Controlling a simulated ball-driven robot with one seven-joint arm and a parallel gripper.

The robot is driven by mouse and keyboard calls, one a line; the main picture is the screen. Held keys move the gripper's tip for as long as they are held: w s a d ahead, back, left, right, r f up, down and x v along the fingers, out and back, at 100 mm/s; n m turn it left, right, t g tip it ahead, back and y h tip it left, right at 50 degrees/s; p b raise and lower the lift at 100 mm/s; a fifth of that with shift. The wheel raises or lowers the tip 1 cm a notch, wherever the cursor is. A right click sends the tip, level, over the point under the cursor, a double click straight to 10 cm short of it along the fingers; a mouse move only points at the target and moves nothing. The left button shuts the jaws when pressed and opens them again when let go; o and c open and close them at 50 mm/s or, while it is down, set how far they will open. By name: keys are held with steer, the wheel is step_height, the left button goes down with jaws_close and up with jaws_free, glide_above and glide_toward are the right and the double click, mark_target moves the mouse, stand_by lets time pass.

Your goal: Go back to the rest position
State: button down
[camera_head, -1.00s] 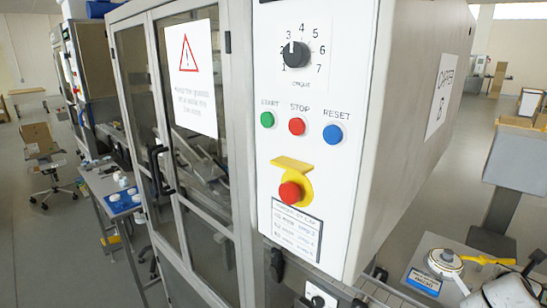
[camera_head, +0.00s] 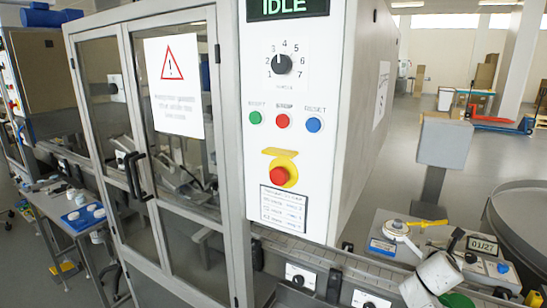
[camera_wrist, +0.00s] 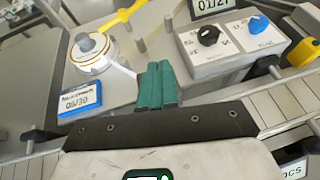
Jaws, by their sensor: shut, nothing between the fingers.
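My gripper (camera_wrist: 157,86) shows in the wrist view with its two green fingers pressed together and nothing between them. It hangs over the edge of a grey machine table. In the head view part of my arm (camera_head: 428,280) shows at the bottom right, beside the machine.
A control panel (camera_head: 288,150) with a dial, buttons and an IDLE display stands in the middle of the head view. Glass doors (camera_head: 160,170) are at its left. A white round device (camera_wrist: 92,52) and a knob box (camera_wrist: 228,45) lie close to my gripper. A conveyor (camera_wrist: 285,95) runs alongside.

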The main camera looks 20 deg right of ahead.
steer(key=s+a+f+m+y, duration=0.25)
steer(key=a+m, duration=0.25)
steer(key=a, duration=0.6)
steer(key=s+a+f+m+y, duration=0.1)
steer(key=a+f+m+y, duration=0.3)
steer(key=a, duration=0.8)
steer(key=s+a+f+m+y, duration=0.1)
steer(key=a+f+m, duration=0.2)
steer(key=a+m, duration=0.55)
steer(key=s+a+r+m+y, duration=0.2)
steer(key=s+a+m+y, duration=0.25)
steer(key=s+a, duration=0.95)
steer(key=s+f+m+g+b, duration=0.2)
steer(key=s+f+g+b, duration=0.1)
steer(key=s+f, duration=0.6)
steer(key=shift+s+d+f+g, duration=0.15)
steer(key=shift+s+f+g, duration=0.25)
steer(key=shift+s+g, duration=0.5)
